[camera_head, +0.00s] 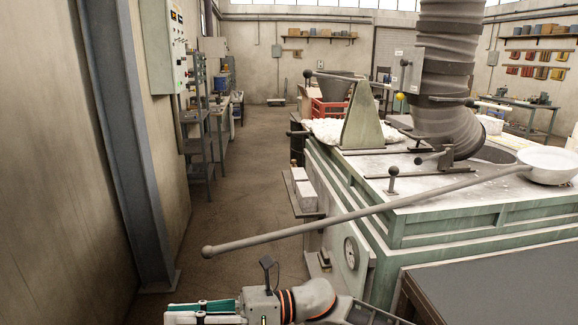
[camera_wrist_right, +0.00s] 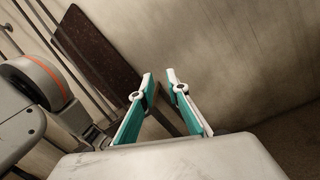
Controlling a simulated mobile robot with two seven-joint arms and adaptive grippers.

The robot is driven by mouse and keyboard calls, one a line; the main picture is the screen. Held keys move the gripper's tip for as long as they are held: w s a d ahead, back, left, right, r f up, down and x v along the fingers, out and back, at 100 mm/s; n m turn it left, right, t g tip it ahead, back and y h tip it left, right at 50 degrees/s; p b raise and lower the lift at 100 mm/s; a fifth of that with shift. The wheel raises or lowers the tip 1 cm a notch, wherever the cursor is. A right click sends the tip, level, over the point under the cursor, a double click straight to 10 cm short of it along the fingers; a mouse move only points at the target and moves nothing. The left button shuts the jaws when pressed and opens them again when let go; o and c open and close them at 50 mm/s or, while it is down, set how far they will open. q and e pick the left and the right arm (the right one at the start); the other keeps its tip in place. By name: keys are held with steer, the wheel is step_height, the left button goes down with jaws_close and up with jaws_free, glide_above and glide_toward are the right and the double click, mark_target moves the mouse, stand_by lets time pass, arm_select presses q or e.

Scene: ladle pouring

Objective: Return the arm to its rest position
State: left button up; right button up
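My right gripper (camera_head: 168,313) is at the bottom left of the head view, with its teal and white fingers pointing left. In the right wrist view its fingertips (camera_wrist_right: 159,77) stand apart with nothing between them. The ladle has a long grey handle (camera_head: 340,219) with a ball end and a pale bowl (camera_head: 548,166) at the right. The handle slants across the green furnace (camera_head: 395,222) and overhangs its left side. In the head view my right gripper is below the handle's ball end and apart from it. My left gripper is not in view.
A dark table top (camera_head: 500,290) lies at the lower right. A steel post (camera_head: 125,140) stands by the left wall. A thick grey duct (camera_head: 443,80) rises over the furnace. The floor aisle (camera_head: 240,180) between wall and furnace is clear.

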steer(key=w+d+f+m+t+h, duration=0.35)
steer(key=d+f+m+t, duration=0.55)
steer(key=m, duration=0.7)
steer(key=w+d+f+m+t+h, duration=0.35)
steer(key=d+f+m+t, duration=0.5)
steer(key=m, duration=0.85)
steer(key=s+d+f+m+g+h, duration=0.1)
steer(key=s+d+f+m+h, duration=0.4)
steer(key=d, duration=0.7)
steer(key=s+d+f+m+g+h, duration=0.2)
steer(key=s+d+f+m+h, duration=0.2)
steer(key=s+d+f+m, duration=0.5)
steer(key=s+d+f, duration=0.2)
steer(key=s+f, duration=0.3)
steer(key=f, duration=0.2)
steer(key=shift+d+f+h, duration=0.15)
steer(key=shift+d+h, duration=0.25)
